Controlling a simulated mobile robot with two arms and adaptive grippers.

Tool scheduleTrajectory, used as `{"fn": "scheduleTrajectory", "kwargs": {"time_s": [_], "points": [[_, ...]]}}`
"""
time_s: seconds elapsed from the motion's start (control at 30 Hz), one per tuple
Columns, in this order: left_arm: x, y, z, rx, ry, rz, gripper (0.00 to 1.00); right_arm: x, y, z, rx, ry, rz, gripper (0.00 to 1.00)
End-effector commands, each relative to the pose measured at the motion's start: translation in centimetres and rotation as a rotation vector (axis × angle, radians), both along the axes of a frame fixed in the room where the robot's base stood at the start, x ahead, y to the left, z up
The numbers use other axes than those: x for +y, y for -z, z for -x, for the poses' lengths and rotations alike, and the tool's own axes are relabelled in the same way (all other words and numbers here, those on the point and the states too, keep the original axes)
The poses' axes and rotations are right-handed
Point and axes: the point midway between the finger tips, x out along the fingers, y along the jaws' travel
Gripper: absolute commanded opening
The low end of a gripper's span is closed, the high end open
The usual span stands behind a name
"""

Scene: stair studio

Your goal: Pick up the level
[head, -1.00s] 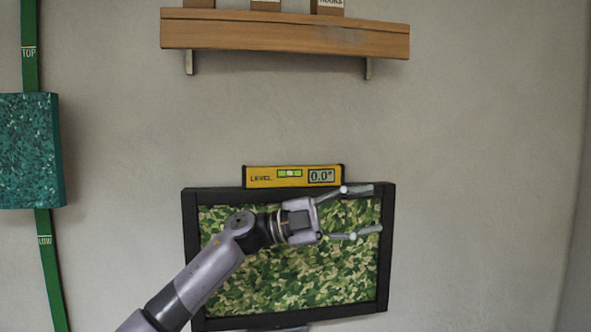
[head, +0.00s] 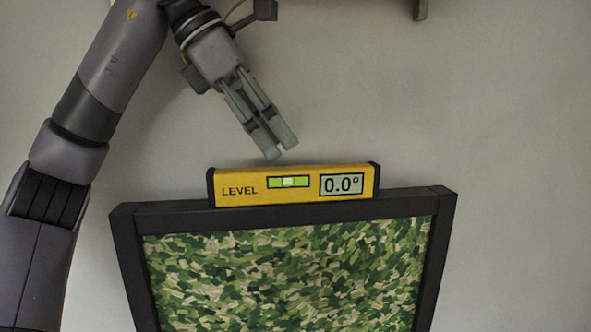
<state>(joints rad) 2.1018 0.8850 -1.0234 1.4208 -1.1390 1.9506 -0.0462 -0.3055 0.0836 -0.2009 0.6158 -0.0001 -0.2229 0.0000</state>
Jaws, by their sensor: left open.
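The level (head: 304,192) is a yellow bar with black end caps, a green vial and a display reading 0.0°. It rests along the top edge of the black frame (head: 405,204) around a green camouflage-patterned panel. My left gripper (head: 280,149) is open and empty. It points down and to the right, with its fingertips just above the level in the picture and apart from it. Its fingers are seen nearly edge-on, so the gap between them looks small. My right gripper is out of view.
A plain grey wall (head: 510,120) stands behind the frame. A metal shelf bracket (head: 420,9) shows at the top edge. The space to the right of my gripper above the level is clear.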

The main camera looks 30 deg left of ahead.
Motion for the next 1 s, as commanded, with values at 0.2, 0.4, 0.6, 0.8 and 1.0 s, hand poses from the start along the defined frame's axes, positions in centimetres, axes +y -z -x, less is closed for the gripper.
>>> {"fn": "scheduleTrajectory", "kwargs": {"time_s": [0.2, 0.4, 0.6, 0.8, 1.0], "points": [[-0.4, 1.4, -0.4, -0.001, -0.002, -0.031, 0.46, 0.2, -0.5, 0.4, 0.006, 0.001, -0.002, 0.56], [-1.3, 3.1, -1.1, 0.001, -0.002, -0.028, 0.46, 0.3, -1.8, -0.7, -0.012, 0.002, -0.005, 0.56], [-2.4, 5.6, -1.9, 0.001, -0.002, -0.026, 0.46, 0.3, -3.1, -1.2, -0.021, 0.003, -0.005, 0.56], [-2.8, 6.4, -2.2, -0.002, -0.004, -0.023, 0.46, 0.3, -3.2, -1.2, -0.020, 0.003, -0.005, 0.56], [-2.8, 6.4, -2.2, -0.002, -0.003, -0.023, 0.41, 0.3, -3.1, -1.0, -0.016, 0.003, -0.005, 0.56]]}}
